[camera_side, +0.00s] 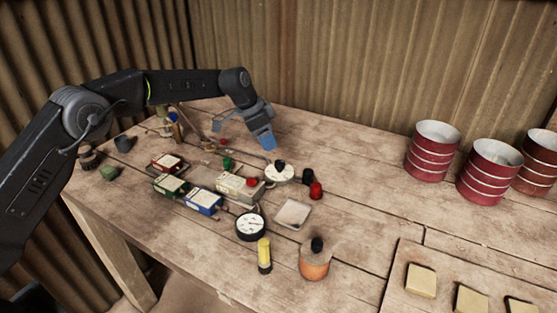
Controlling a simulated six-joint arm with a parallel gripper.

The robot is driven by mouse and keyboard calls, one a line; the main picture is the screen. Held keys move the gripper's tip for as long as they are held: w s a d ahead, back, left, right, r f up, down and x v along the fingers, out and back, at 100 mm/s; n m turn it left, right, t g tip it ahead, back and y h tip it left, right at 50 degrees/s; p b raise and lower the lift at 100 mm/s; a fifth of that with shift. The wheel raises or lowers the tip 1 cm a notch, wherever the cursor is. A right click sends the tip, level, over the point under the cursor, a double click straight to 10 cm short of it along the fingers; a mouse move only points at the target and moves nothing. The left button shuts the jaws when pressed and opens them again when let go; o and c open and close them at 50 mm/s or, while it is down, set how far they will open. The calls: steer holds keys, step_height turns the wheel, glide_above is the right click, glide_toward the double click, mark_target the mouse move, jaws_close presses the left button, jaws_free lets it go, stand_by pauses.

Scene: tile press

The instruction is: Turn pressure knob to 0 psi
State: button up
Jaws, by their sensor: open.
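A white round dial with a black knob (280,171) on top sits on the wooden table, right of centre of the cluster; it looks like the pressure knob. Its markings are too small to read. A round gauge (250,226) with a white face and black rim lies nearer the camera; its reading is not legible. My gripper (240,132) is open and empty, above the table behind and left of the dial. Its blue-tipped finger hangs closest to the dial, apart from it.
Red, green, blue (203,201) and cream (238,186) boxes crowd left of the dial. Black and red caps (316,190) stand to its right. A square plate (293,213), yellow cylinder (264,255) and orange pot (315,260) are in front. Red cans (432,151) stand far right.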

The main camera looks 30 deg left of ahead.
mark_target(280, 162)
steer(key=x, duration=0.9)
steer(key=shift+f, duration=0.1)
steer(key=shift+c, duration=0.2)
steer(key=c, duration=0.9)
